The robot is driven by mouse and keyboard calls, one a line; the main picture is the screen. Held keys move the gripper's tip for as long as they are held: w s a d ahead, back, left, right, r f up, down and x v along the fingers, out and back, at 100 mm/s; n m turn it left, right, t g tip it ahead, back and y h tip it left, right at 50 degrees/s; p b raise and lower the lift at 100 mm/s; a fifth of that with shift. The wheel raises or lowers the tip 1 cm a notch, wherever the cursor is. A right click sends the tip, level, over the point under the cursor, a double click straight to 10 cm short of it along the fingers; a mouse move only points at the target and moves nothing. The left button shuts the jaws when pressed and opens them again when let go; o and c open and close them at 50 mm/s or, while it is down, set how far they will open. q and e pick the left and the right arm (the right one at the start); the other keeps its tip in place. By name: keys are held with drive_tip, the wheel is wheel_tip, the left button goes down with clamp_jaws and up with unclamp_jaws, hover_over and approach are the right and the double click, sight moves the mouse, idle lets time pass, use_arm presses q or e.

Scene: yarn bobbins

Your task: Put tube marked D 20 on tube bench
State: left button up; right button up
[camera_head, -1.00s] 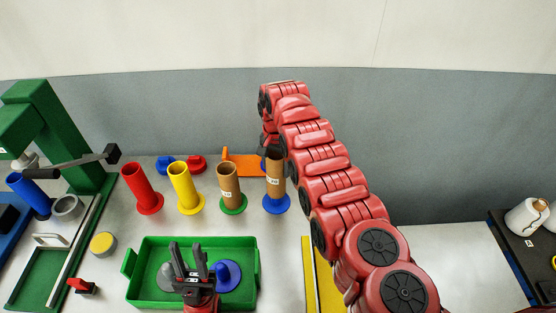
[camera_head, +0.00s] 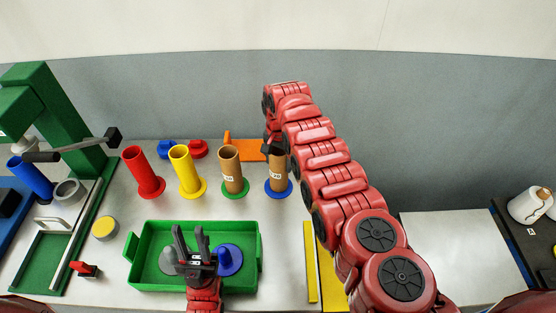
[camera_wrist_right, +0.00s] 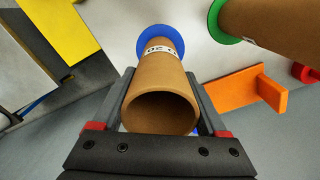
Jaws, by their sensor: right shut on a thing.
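A brown tube (camera_head: 278,172) stands upright on a blue round base in the head view. Its white label is partly hidden and appears to read "20" in the right wrist view, where the tube (camera_wrist_right: 160,100) shows its open end. My right gripper (camera_head: 272,148) is shut around the upper part of this tube; its two fingers (camera_wrist_right: 163,88) lie along both sides. Another brown labelled tube (camera_head: 230,165) stands on a green base just left. My left gripper (camera_head: 190,238) is open and empty over the green tray. I cannot tell which thing is the tube bench.
An orange bracket (camera_head: 246,152) stands behind the brown tubes. Red (camera_head: 143,170) and yellow (camera_head: 185,168) tubes stand to the left. The green tray (camera_head: 137,270) holds a blue-based peg. A yellow strip (camera_head: 311,262) lies right of it. A green press frame (camera_head: 65,120) is far left.

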drive_tip(key=shift+a+f, duration=0.1)
drive_tip(key=shift+s+f+b, duration=0.1)
drive_tip(key=shift+f+b, duration=0.15)
drive_tip(key=shift+b, duration=0.2)
drive_tip(key=o, duration=1.1)
drive_tip(key=shift+o, duration=0.9)
